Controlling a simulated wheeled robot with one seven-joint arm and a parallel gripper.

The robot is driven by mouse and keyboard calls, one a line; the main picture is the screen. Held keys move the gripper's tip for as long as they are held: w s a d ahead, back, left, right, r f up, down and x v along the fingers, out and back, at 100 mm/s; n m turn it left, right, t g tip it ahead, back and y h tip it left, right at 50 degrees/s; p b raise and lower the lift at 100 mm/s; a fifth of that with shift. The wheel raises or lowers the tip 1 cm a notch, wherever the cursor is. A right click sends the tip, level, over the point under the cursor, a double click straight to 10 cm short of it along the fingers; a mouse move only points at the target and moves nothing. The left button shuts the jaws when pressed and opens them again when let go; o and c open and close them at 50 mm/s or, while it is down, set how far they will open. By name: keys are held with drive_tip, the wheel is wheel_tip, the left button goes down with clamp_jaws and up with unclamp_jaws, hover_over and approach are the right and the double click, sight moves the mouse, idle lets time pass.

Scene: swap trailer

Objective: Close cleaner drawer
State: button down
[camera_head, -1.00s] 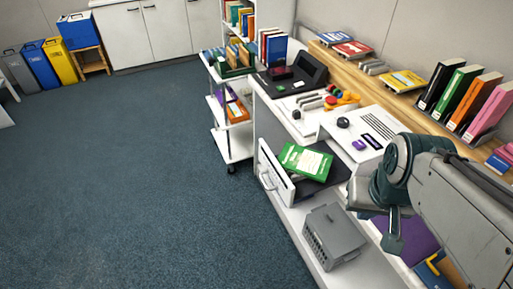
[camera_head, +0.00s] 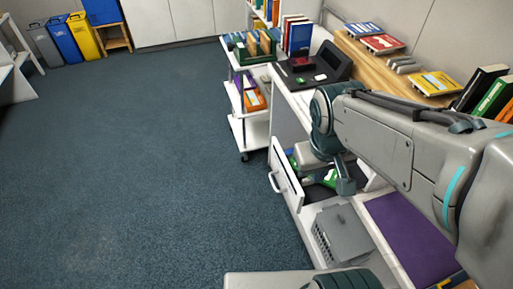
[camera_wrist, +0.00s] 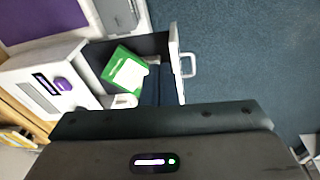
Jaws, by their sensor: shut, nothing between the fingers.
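The cleaner drawer stands pulled out from the white desk unit. Its white front (camera_head: 287,178) and handle (camera_head: 273,183) face the open floor at left. In the wrist view the drawer front (camera_wrist: 174,50) and its handle (camera_wrist: 188,65) show from above. A green-and-white item (camera_wrist: 126,70) lies inside the dark drawer and is partly hidden by my arm in the head view. My gripper (camera_head: 345,186) is shut and empty, over the drawer area to the right of the front. I cannot tell whether it touches anything.
A white cart (camera_head: 246,128) with books stands behind the drawer. A purple panel (camera_head: 410,235) lies at right. The blue carpet (camera_head: 150,170) at left is clear.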

drive_tip(key=w+a+f+n+h+p, duration=0.3)
drive_tip(key=w+a+f+n, duration=0.15)
drive_tip(key=a+n, duration=0.55)
drive_tip(key=w+a+f+n+h+p, duration=0.3)
drive_tip(key=a+f+n+h, duration=0.15)
drive_tip(key=a+n, duration=0.55)
drive_tip(key=w+p+x, duration=0.1)
drive_tip(key=p+x, duration=0.1)
drive_tip(key=x, duration=1.1)
drive_tip(key=shift+w+d+m+y, duration=0.2)
drive_tip(key=shift+d+m+y, duration=0.1)
drive_tip(key=shift+y, duration=0.15)
drive_tip(key=w+d+b, duration=0.2)
drive_tip(key=d, duration=0.5)
drive_tip(key=w+d+b, duration=0.2)
drive_tip(key=d, duration=0.5)
drive_tip(key=w+d+b, duration=0.2)
drive_tip(key=d, duration=0.5)
drive_tip(key=shift+b, duration=0.35)
drive_tip(key=shift+d+r, duration=0.1)
